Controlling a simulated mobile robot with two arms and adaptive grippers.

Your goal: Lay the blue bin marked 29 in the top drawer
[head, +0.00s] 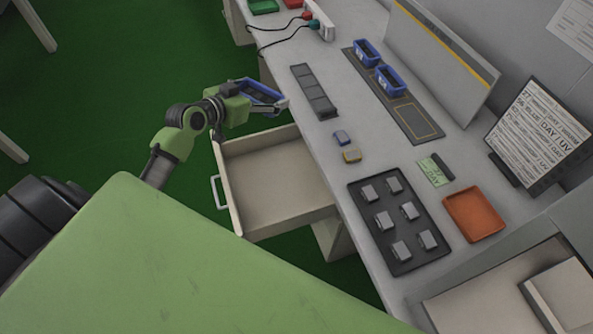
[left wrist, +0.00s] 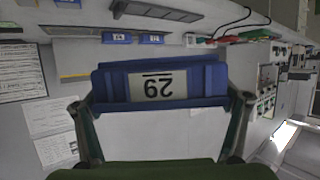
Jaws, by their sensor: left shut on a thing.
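The blue bin marked 29 (left wrist: 213,80) is between the fingers of my left gripper (left wrist: 165,115) in the left wrist view, its label upside down in the picture. In the head view my left gripper (head: 268,101) is shut on this blue bin (head: 257,90) and holds it in the air just beyond the far side of the open drawer, beside the bench edge. The top drawer (head: 285,225) is pulled out from the bench and looks empty. My right gripper is not in view.
Two blue bins (head: 389,80) stand on a dark mat (head: 415,122) on the bench. Floor left of the drawer is clear.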

